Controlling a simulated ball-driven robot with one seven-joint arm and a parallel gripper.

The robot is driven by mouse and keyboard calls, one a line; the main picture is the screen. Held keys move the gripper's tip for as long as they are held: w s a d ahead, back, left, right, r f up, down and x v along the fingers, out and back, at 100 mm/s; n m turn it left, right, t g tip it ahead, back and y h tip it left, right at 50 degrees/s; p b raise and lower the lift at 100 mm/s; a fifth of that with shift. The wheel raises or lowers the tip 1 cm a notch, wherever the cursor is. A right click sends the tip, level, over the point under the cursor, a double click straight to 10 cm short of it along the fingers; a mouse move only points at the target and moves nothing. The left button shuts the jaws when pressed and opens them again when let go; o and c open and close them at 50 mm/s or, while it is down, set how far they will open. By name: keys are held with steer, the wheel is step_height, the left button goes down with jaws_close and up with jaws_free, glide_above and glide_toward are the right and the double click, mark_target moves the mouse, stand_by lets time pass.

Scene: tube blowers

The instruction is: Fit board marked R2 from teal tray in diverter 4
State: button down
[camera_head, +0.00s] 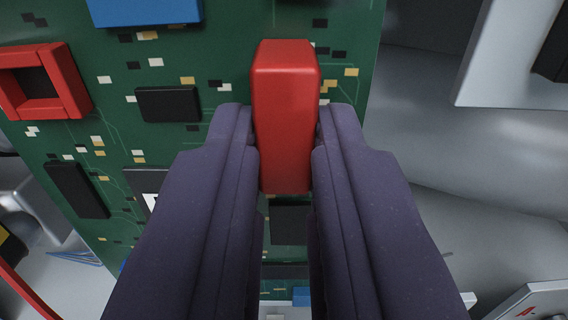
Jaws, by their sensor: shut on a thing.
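A green circuit board (225,60) with black chips and small white and yellow parts fills the left and middle of the view. A red block-shaped handle (286,90) stands out from the board. My gripper (286,150) is shut on this red handle, one purple finger on each side of it. A white label on the board is mostly hidden behind the left finger, so I cannot read its marking. The teal tray and the diverter cannot be made out.
A red square frame part (62,78) and a blue part (145,10) are on the board. Grey metal surfaces (430,130) lie behind it at the right. A pale panel (510,60) is at upper right. A blue wire bundle (75,257) shows at lower left.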

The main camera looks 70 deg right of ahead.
steer(key=shift+w+d, duration=0.25)
steer(key=shift+d, duration=0.4)
stand_by(1.1)
steer(key=c, duration=1)
jaws_free()
